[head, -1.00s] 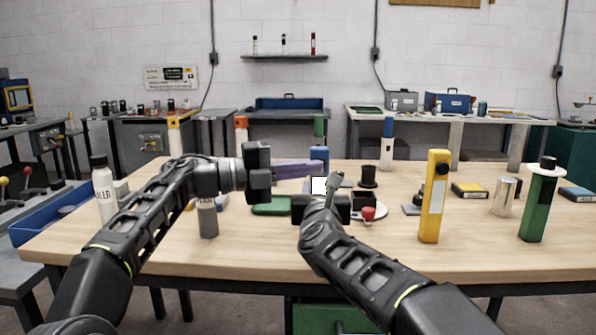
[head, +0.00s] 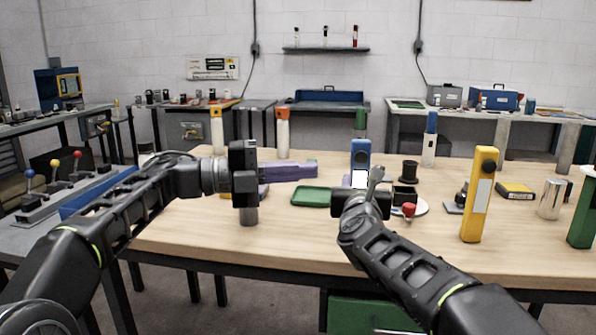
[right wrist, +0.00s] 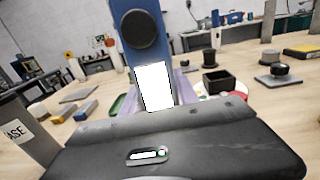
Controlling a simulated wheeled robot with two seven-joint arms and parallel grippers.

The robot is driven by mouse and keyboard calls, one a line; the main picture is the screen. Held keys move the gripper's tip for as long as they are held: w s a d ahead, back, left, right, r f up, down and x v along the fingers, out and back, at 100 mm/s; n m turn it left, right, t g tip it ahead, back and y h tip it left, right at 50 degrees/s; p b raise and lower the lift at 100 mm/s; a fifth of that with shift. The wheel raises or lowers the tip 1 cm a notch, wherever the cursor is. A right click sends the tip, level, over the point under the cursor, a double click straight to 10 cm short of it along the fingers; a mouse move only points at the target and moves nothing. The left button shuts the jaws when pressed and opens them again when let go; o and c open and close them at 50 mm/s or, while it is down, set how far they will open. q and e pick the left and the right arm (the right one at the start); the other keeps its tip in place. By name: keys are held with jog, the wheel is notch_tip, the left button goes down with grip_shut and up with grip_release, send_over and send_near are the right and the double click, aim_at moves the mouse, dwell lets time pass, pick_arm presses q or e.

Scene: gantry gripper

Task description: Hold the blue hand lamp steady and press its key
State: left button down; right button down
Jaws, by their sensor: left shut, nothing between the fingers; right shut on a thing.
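The blue hand lamp (head: 361,150) stands upright in the middle of the table in the head view, with a dark round key and a bright white panel below it. The lamp's blue body (right wrist: 125,55) and black key (right wrist: 138,29) show large in the right wrist view. My right gripper (head: 361,196) is shut on its lower part; its fingertips are mostly hidden behind my own wrist in the head view. My left gripper (head: 313,169) is shut and empty, its purple fingers pointing right at the lamp's left side, with a small gap between in the picture.
A yellow lamp-like block (head: 479,195) stands right of my right arm. A green tray (head: 312,197) lies left of the lamp. A red knob (head: 408,209), a black spool (head: 410,170) and a metal can (head: 550,198) are on the right. The front left tabletop is clear.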

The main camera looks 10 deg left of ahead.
jog(key=shift+f, duration=0.1)
dwell(0.3)
jog(key=c, duration=0.8)
grip_release()
jog(key=shift+c, duration=0.2)
jog(key=s, duration=1.2)
jog(key=shift+d, duration=0.3)
